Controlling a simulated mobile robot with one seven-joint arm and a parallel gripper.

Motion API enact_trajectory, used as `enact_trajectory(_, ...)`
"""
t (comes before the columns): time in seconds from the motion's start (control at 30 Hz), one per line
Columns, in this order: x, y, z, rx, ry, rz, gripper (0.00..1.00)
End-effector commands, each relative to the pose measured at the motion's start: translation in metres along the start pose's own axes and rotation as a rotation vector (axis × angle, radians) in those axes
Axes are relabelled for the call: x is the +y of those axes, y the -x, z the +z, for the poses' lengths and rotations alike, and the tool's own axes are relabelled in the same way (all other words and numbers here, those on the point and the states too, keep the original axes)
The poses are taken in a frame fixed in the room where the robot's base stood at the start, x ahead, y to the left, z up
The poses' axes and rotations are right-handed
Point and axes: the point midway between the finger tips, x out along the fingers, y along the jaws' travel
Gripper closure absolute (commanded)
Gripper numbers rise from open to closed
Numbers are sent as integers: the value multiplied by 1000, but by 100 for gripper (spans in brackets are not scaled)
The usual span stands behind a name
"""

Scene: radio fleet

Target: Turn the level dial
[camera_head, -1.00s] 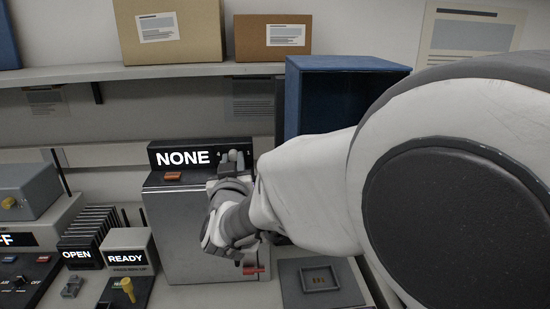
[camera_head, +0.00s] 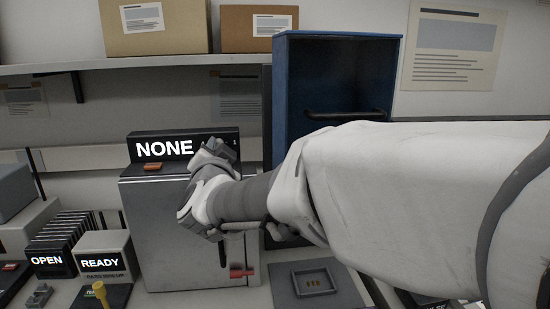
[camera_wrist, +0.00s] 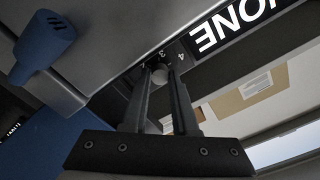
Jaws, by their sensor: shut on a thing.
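The level dial's grey knob (camera_wrist: 160,75) sits on a black panel, with small white numbers such as 3 and 4 beside it in the wrist view. My gripper (camera_wrist: 162,82) is shut on the knob, one finger on each side. In the head view my gripper (camera_head: 217,149) is at the right part of the black panel (camera_head: 188,134), which reads NONE, and it hides the dial. The panel stands on top of a grey metal box (camera_head: 160,235). Which number the dial points to cannot be told.
An orange button (camera_head: 152,167) and a red lever (camera_head: 241,273) are on the box. A tall blue cabinet (camera_head: 281,110) stands close on the right, behind my arm. A shallow grey tray (camera_head: 342,301) lies at the lower right. OPEN and READY units (camera_head: 100,262) stand left.

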Motion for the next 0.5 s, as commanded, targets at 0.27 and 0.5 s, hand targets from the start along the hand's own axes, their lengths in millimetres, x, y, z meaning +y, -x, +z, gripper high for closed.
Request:
enact_trajectory(0.27, 0, 0, 0, 1, -115, -1, 100)
enact_trajectory(0.5, 0, 0, 0, 0, -147, 0, 100)
